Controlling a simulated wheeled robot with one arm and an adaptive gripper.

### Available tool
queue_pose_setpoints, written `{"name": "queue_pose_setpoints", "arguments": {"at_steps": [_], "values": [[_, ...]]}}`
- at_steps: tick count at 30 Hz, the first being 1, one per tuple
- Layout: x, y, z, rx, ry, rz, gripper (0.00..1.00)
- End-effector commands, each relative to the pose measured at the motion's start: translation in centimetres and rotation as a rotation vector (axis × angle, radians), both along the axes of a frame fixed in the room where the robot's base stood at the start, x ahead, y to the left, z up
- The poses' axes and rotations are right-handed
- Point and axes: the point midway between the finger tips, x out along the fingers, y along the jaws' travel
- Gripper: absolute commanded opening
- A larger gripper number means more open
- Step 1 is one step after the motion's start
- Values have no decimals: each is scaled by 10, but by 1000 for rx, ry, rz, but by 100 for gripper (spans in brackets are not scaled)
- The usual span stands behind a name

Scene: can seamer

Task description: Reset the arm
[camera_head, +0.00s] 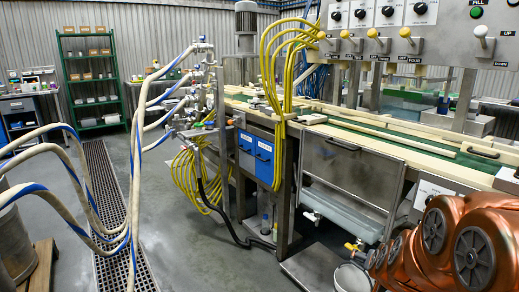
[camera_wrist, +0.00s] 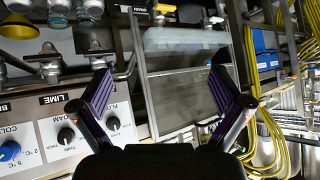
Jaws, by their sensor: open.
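My copper-coloured arm (camera_head: 440,245) fills the lower right of the head view, close to the right end of the machine. My gripper (camera_wrist: 160,95) shows in the wrist view with its two dark, purple-edged fingers spread wide. It is open, and nothing is between the fingers. Behind the fingers is a clear-and-grey panel of the machine (camera_wrist: 185,75), which appears some distance away. I cannot make out the gripper in the head view.
The seamer's control panel (camera_head: 400,30) with knobs and levers overhangs the conveyor (camera_head: 350,130). Yellow hoses (camera_head: 275,90) and white hoses (camera_head: 150,95) hang at its left. A bucket (camera_head: 352,278) stands below. Open floor (camera_head: 190,245) lies around the drain grate (camera_head: 108,200).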

Motion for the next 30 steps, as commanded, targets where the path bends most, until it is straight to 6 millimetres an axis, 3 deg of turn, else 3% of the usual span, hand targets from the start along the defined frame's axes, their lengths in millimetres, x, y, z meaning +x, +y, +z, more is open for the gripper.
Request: {"name": "queue_pose_setpoints", "arguments": {"at_steps": [1, 6, 11, 15, 24, 30], "values": [[-9, 17, 24, 20, 37, 41, 100], [-51, 67, 56, 80, 193, 166, 100], [-101, 104, 88, 114, 349, 269, 100], [-154, 127, 118, 129, 497, 348, 100], [-276, 144, 189, 118, 822, 460, 100], [-335, 140, 222, 101, 979, 484, 100]]}}
